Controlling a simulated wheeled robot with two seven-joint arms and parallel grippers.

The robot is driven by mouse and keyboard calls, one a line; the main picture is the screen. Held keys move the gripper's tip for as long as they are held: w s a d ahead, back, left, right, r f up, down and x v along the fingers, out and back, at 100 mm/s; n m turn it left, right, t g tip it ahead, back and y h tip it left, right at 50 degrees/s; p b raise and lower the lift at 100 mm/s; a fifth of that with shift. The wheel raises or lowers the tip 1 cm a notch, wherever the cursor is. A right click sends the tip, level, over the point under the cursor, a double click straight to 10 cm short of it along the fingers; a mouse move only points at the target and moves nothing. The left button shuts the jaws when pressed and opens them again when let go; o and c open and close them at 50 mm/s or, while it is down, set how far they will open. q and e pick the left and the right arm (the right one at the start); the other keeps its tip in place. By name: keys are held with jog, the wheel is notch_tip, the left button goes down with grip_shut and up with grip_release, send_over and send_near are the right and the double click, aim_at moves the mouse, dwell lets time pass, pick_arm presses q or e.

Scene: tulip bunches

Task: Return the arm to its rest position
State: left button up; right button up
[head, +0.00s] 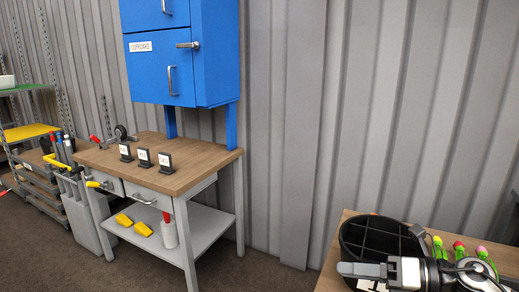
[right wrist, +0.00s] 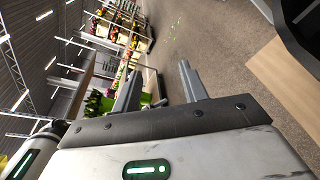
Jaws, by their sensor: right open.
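My right gripper (head: 362,270) is at the lower right of the head view, over the near part of a wooden table (head: 335,262). In the right wrist view its two fingers stand apart with nothing between them, so the gripper (right wrist: 160,88) is open and empty. A black divided bucket (head: 372,232) stands on the table just behind it, partly covered by the gripper. Tulips with yellow (head: 437,242), pink (head: 458,246) and magenta (head: 481,251) heads are right of the bucket, their lower parts hidden by my arm. My left gripper is not in view.
A wooden-topped workbench (head: 205,165) with several black label stands is at the left, under a blue cupboard (head: 160,55). Bare floor lies between it and the table. In the right wrist view, shelves with flowers (right wrist: 128,25) stand beyond open floor (right wrist: 215,45).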

jog(key=s+a+f+n+t+h+b, duration=0.1)
jog(key=s+f+n+h, duration=0.4)
jog(key=n, duration=1.2)
jog(key=s+a+f+n+t+h+b, duration=0.1)
jog(key=s+a+f+n+t+h, duration=0.2)
jog(key=s+f+n+h, duration=0.3)
jog(key=s+a+f+n, duration=0.1)
jog(key=s+f+n, duration=0.4)
jog(key=f+n, duration=0.6)
jog(key=shift+s+a+n+b, duration=0.15)
jog(key=shift+s+n+b, duration=0.15)
jog(key=shift+s+n, duration=0.1)
jog(key=shift+f, duration=0.1)
